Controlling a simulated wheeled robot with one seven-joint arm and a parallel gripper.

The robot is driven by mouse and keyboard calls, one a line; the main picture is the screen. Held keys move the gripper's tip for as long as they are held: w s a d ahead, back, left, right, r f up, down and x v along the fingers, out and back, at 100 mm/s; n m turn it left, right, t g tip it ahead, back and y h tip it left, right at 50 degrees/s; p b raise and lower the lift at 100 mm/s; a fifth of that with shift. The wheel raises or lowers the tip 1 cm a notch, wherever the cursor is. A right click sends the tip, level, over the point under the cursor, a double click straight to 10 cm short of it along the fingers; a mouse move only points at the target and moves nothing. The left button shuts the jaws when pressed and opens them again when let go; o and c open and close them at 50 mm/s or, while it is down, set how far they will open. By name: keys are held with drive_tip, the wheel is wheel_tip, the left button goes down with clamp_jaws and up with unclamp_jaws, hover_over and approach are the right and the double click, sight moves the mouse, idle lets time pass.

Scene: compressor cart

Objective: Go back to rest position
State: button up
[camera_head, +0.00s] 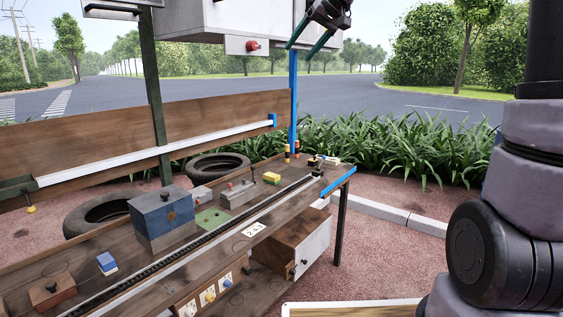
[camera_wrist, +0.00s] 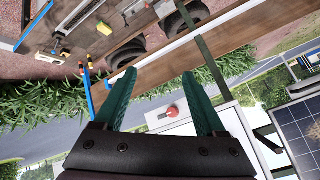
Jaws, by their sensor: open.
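My gripper (camera_head: 312,38) is at the top of the head view, raised above the workbench and in front of the grey overhead box (camera_head: 225,22). In the wrist view my gripper (camera_wrist: 165,105) shows two green fingers spread apart with nothing held between them. A red button (camera_head: 253,45) on a small light plate sits under the box. The red button (camera_wrist: 171,111) also shows between the fingers in the wrist view; I cannot tell how far it is from them.
The wooden workbench (camera_head: 130,262) carries a blue-grey box (camera_head: 162,215), a yellow block (camera_head: 271,178) and several small parts. A blue post (camera_head: 293,100) and a dark green post (camera_head: 156,100) rise beside it. Tires (camera_head: 218,165) lie behind. Paving right of the bench is open.

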drive_tip(key=s+d+f+m+h, duration=0.1)
drive_tip(key=s+d+f, duration=0.3)
drive_tip(key=s, duration=0.5)
drive_tip(key=s+d+f+m+h, duration=0.2)
drive_tip(key=s+d+f+m, duration=0.1)
drive_tip(key=s+d, duration=0.5)
drive_tip(key=s+d+f+m+t+h, duration=0.1)
drive_tip(key=s+d+f, duration=0.4)
drive_tip(key=s, duration=0.6)
drive_tip(key=shift+d+m+h, duration=0.5)
drive_tip(key=shift+d+m, duration=0.5)
drive_tip(key=shift+m, duration=0.1)
drive_tip(key=shift+w+f, duration=0.1)
